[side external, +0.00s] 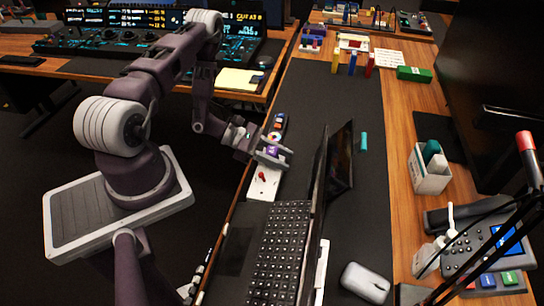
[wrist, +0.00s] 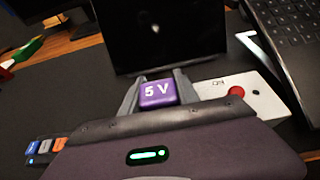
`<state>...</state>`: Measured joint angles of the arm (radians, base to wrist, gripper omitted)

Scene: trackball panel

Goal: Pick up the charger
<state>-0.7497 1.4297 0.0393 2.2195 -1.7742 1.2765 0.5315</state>
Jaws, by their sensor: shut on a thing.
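The charger is most likely the small purple block marked "5 V" (wrist: 158,93); it also shows as a purple patch in the side external view (side external: 271,150). My gripper (wrist: 159,82) is shut on it, one finger on each side, with the label facing the wrist camera. In the side external view my gripper (side external: 274,154) is low over the dark desk mat, by the far end of a white panel with a red knob (side external: 262,186). I cannot tell whether the block touches the surface below.
The white panel also shows in the wrist view (wrist: 262,101), right of the block. An open laptop (side external: 280,245) and a dark upright screen (side external: 341,157) stand to the right. A device with coloured buttons (side external: 278,124) lies just beyond my gripper.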

